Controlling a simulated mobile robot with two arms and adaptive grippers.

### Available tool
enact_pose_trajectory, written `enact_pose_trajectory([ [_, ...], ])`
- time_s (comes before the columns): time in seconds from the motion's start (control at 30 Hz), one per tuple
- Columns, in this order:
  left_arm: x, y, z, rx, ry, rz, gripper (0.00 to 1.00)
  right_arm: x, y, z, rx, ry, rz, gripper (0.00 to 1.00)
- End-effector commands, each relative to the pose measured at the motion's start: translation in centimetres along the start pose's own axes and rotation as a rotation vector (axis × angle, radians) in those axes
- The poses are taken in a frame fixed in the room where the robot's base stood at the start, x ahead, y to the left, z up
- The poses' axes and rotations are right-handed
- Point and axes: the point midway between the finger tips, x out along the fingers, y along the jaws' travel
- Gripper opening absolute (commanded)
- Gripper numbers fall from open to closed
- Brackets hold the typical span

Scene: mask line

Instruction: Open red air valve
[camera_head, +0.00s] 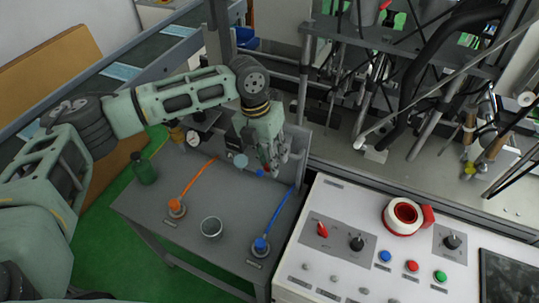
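My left arm reaches in from the left over the grey table (188,240). Its gripper (274,166) points down near the table's back right corner. A small red part (266,169), possibly the red air valve, shows right at the fingertips, with a small blue part (260,173) beside it. The fingers hide most of the red part, and I cannot tell whether they touch it or how far they are closed. A round gauge (193,138) with brass-coloured fittings stands left of the gripper. My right gripper is not in view.
Machine frames rise behind.

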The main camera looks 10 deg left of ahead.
Motion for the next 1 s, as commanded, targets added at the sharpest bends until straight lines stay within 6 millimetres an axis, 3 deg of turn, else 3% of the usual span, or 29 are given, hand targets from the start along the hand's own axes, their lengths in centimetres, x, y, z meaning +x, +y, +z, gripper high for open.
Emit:
enact_pose_trajectory([
  [0.1,0.3,0.0,0.0,0.001,0.0,0.0,0.27,-0.1,0.1,-1.2,0.0,0.018,0.002,0.4],
  [0.27,0.3,0.0,0.0,0.0,0.0,0.0,0.27,0.0,0.1,-1.3,-0.001,0.019,0.002,0.4],
  [0.6,0.3,0.0,0.0,0.0,0.0,0.0,0.0,0.0,-0.2,-0.2,0.0,0.003,-0.003,0.4],
  [1.0,0.2,-0.1,0.0,0.0,-0.001,-0.001,0.0,0.0,-0.4,-0.2,0.0,0.002,-0.005,0.4],
])
